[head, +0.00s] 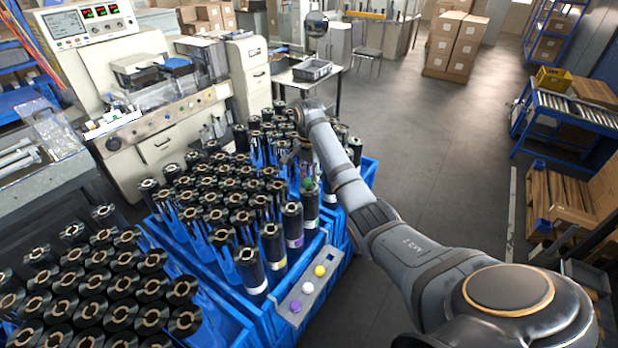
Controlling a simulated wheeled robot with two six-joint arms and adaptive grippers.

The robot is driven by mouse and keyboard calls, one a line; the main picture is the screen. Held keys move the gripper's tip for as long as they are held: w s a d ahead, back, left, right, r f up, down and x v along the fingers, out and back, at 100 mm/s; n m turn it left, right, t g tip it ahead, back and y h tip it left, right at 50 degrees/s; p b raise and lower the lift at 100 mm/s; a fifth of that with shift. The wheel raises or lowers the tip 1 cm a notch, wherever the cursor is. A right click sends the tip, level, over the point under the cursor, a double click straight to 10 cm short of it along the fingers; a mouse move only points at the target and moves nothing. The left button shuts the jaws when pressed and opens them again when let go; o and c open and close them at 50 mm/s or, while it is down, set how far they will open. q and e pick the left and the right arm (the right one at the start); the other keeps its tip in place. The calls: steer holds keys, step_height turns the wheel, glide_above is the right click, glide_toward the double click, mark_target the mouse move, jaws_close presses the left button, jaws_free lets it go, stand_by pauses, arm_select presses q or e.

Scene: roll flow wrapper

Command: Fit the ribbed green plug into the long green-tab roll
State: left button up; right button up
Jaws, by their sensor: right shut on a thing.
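The green plug (308,184) shows as a small green patch at the top of a long black roll (311,207) in the blue crate's front row. I cannot tell whether it is seated in the roll or just above it, and its ribs are too small to make out. My right gripper (301,163) is right above this roll, dark against the other rolls and partly hidden by my forearm. It is shut on the green plug. The roll stands upright; its tab colour is not clear. My left gripper is not in view.
Yellow (319,271), white (308,288) and purple (295,306) plugs sit on a grey ledge (326,256) in front of the crate (262,318). Neighbouring long rolls include a purple-tab one (293,226). Rolls crowd the left; open floor (455,150) lies right.

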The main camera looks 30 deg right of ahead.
steer(key=shift+s+f, duration=0.1)
steer(key=shift+f, duration=0.9)
steer(key=o, duration=0.7)
steer(key=shift+f, duration=0.1)
steer(key=shift+c, duration=0.2)
